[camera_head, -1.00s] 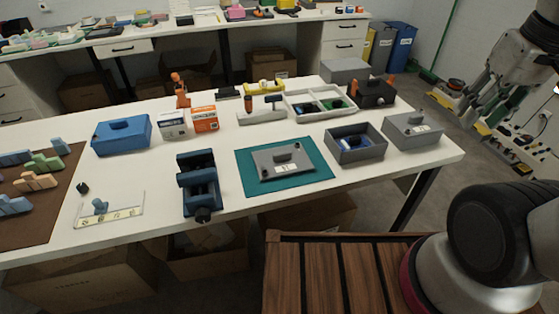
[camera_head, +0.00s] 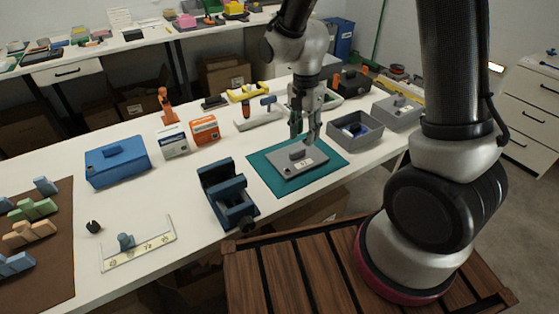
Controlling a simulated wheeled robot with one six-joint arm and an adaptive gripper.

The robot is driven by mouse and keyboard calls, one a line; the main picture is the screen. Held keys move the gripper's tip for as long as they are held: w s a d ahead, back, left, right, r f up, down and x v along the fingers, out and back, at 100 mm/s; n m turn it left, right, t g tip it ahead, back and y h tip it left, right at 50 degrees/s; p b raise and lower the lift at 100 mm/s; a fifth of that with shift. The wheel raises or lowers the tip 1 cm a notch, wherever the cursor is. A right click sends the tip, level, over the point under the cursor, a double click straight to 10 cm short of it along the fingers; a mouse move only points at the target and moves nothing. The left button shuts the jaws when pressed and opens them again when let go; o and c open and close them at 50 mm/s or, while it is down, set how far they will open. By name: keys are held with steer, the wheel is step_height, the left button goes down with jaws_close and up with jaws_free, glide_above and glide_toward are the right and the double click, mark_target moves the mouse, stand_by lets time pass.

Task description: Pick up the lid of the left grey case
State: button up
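The grey lid (camera_head: 312,166) lies flat on the teal mat (camera_head: 262,171), with a raised grey handle (camera_head: 297,154) in its middle. The left grey case (camera_head: 343,147) stands open just right of the mat, with blue things inside. My gripper (camera_head: 303,139) points down above the lid, close over its handle. Its two fingers are apart with nothing visible between them. From this view I cannot tell whether a fingertip touches the handle. The right grey case (camera_head: 399,122) is closed, with its lid on.
A dark blue vise (camera_head: 227,196) stands left of the mat. Orange and white boxes (camera_head: 204,130), a blue case (camera_head: 118,165) and a divided tray stand behind. My arm hides part of the tray. The table between vise and blue case is clear.

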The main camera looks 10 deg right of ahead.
mark_target(297, 150)
steer(key=shift+w+a+r+m, duration=0.1)
steer(key=shift+w+a+m, duration=0.35)
steer(key=shift+m, duration=0.35)
steer(key=shift+w+a+m+t, duration=0.1)
steer(key=shift+w+m+t, duration=0.3)
steer(key=shift+m, duration=0.8)
steer(key=f, duration=0.7)
steer(key=shift+s+a+f, duration=0.1)
steer(key=shift+s+f, duration=0.1)
steer(key=shift+f, duration=0.2)
jaws_close()
